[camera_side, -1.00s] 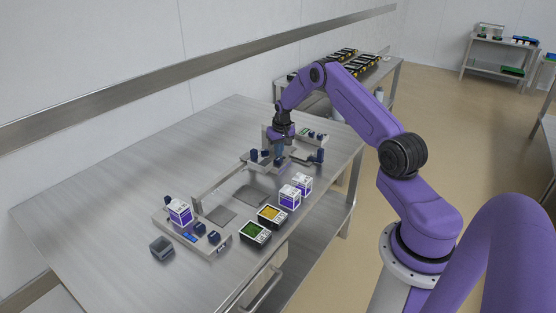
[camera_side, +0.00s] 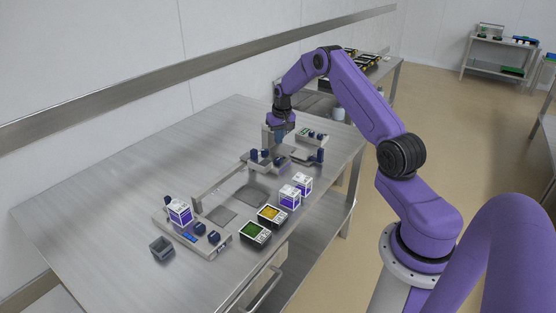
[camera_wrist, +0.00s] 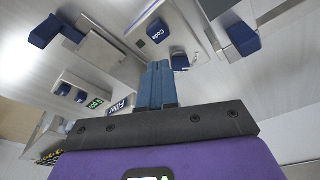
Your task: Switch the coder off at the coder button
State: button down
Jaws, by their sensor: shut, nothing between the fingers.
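My gripper (camera_side: 279,141) is shut and empty, pointing down above the far station on the steel table. In the wrist view its blue fingers (camera_wrist: 160,68) are together. I cannot tell for certain which is the coder button, or whether the fingertips touch anything. The display's text is too small to read.
A panel with a "Filler" label (camera_wrist: 121,105) and a green light (camera_wrist: 95,102) is on the left. Purple-white cartons (camera_side: 290,197), green and yellow trays (camera_side: 256,233) and a grey box (camera_side: 161,248) are on the near table. The left table surface is clear.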

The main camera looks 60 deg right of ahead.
jog(key=w+v, duration=0.1)
jog(key=v, duration=0.5)
jog(key=shift+d+r, duration=0.3)
jog(key=a+r+n, duration=0.2)
jog(key=a+r, duration=0.1)
jog(key=a, duration=0.5)
jog(key=a+r+n, duration=0.2)
jog(key=a, duration=0.6)
jog(key=s+a+r+n+y, duration=0.15)
jog(key=s+a, duration=0.25)
jog(key=a, duration=0.4)
jog(key=s+a+r+n, duration=0.3)
jog(key=s+a, duration=0.2)
jog(key=a, duration=0.3)
jog(key=s+a+r+n+g, duration=0.1)
jog(key=s+a+n, duration=0.1)
jog(key=s+a, duration=0.35)
jog(key=s+a+r+n, duration=0.1)
jog(key=s+a+n, duration=0.1)
jog(key=s, duration=0.6)
jog(key=s+d+n, duration=0.1)
jog(key=s+n, duration=0.5)
jog(key=s, duration=1.1)
jog(key=shift+s+d+f+g, duration=0.15)
jog(key=shift+s+f+g, duration=0.25)
